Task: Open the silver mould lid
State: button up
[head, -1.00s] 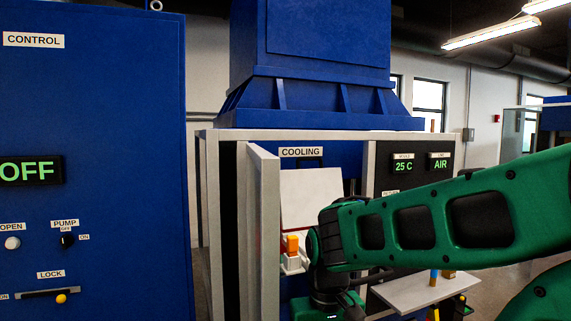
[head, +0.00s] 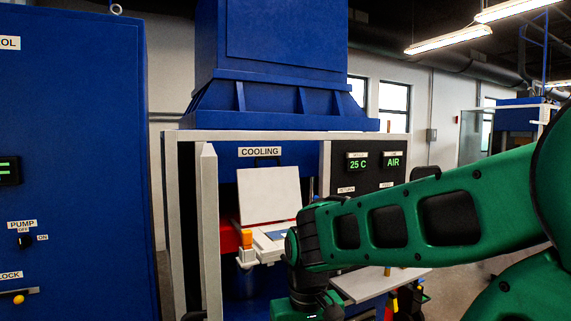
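The silver mould lid (head: 268,194) is a pale flat plate standing raised and leaning slightly back inside the cooling cabinet. Below it is the pale mould base (head: 268,250), with an orange block (head: 246,238) at its left front corner. My arm crosses from the right and hides the right part of the base. My gripper end (head: 308,303) points down in front of the base, below and right of the lid, and looks apart from the lid. Its fingers are cut off by the bottom edge, so I cannot tell whether they are open or shut.
The cabinet's grey door (head: 208,235) stands open at the left. A blue control cabinet (head: 75,150) is further left. A small pale shelf (head: 385,284) juts out below my forearm. A panel at the right reads 25 C (head: 358,163) and AIR.

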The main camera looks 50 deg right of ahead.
aim_at(265, 194)
jog(key=u, duration=0.05)
jog(key=k, duration=1.8)
jog(key=z, duration=0.75)
jog(key=i, duration=1.65)
jog(key=u, duration=0.05)
